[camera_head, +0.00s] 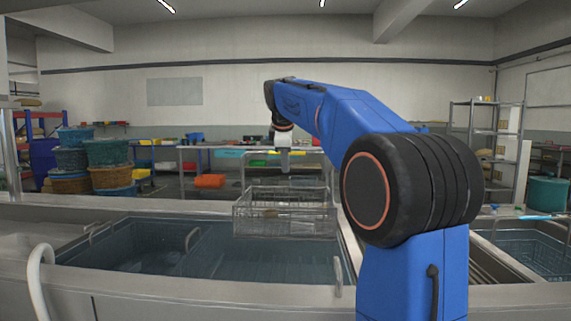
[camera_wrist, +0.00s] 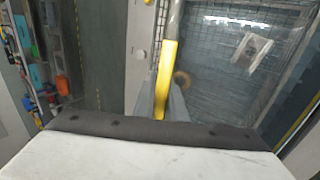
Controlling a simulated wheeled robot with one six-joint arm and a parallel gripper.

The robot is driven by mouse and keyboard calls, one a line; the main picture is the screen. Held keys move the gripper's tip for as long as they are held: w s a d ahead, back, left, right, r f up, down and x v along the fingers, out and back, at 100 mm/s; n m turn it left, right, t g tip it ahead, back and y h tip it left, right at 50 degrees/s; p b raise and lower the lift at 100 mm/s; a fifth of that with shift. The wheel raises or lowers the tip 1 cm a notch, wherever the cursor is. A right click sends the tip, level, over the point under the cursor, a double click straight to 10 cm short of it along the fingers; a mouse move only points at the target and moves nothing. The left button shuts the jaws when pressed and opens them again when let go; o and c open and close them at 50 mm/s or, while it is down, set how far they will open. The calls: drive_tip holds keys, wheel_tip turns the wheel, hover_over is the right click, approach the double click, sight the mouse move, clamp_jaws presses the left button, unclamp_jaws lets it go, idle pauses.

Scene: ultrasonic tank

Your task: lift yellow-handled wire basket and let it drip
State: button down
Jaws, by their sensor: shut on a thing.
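The wire basket (camera_head: 285,222) hangs in the head view over the far part of the water-filled tank (camera_head: 130,284). It looks about level, and its bottom appears clear of the water. My gripper (camera_head: 284,166) is above the basket. In the wrist view my gripper (camera_wrist: 160,100) is shut on the yellow handle (camera_wrist: 166,72). A grey metal part (camera_wrist: 252,50) and a round brownish piece (camera_wrist: 182,80) show beside the handle, seemingly inside the basket. Drops are too small to make out. The fingertips are partly hidden behind the handle and the wrist housing.
Several curved metal handles, one at the tank's front right (camera_head: 338,276), stand along the tank. Stacked baskets (camera_head: 107,152) are at the back left. A second basin with a blue basket (camera_head: 530,250) is at the right. A metal rack (camera_head: 486,130) stands behind it.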

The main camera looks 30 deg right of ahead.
drive_tip(key=shift+r, duration=0.1)
idle(0.3)
wheel_tip(320, 180, up, 8)
idle(1.0)
